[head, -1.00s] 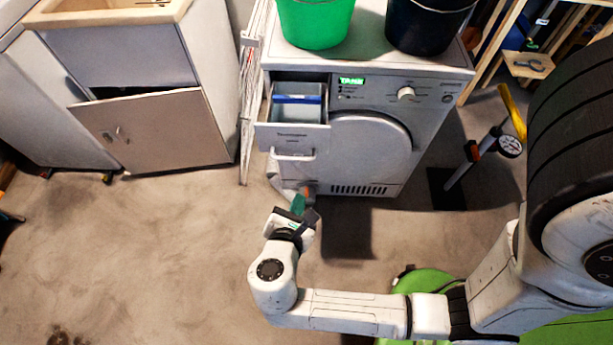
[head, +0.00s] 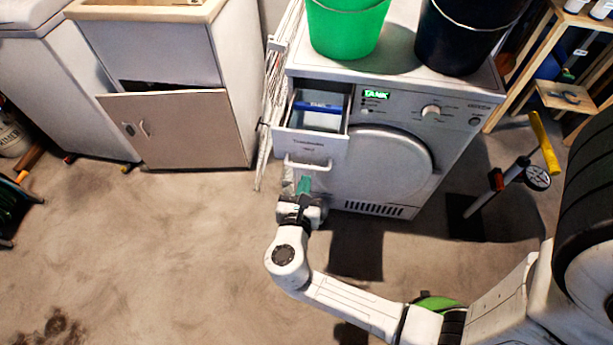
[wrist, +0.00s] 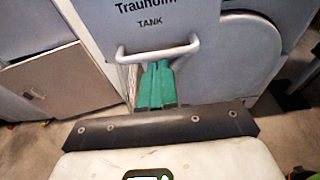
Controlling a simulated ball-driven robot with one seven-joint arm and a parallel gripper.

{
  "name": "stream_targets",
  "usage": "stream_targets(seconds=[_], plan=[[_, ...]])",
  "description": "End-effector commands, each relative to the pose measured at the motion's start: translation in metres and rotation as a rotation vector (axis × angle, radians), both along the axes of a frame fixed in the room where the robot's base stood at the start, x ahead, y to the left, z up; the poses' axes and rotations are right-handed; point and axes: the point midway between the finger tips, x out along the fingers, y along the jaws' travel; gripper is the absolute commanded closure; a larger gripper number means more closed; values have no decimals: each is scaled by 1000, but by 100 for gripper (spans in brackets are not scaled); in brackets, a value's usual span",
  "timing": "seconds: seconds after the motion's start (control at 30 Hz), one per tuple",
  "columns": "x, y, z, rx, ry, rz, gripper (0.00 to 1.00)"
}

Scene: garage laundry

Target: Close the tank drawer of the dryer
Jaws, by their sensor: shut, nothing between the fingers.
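The dryer's tank drawer (head: 311,146) is pulled out at the upper left of the white dryer (head: 385,160). A blue-topped tank (head: 318,107) shows inside it. Its front (wrist: 152,22), marked TANK, carries a pale bar handle (wrist: 158,51), which also shows in the head view (head: 306,166). My gripper (head: 304,184) is shut and empty, in front of the drawer and low by the handle. In the wrist view its green fingers (wrist: 156,82) point at the drawer front, with their tips just below the handle bar. I cannot tell whether they touch it.
A green bucket (head: 347,28) and a black bucket (head: 462,38) stand on the dryer. A cabinet (head: 185,130) with its door ajar stands to the left. A folded white rack (head: 277,95) is beside the dryer. A yellow-handled tool (head: 543,145) stands right.

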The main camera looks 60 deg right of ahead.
Motion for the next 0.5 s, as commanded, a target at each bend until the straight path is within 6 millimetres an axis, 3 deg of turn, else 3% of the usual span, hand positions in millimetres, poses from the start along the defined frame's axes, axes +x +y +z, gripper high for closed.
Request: stream_targets(seconds=[0.2, 0.5], plan=[[8, -22, -5, 0, -1, -1, 100], [10, -27, -6, 0, -1, 0, 100]])
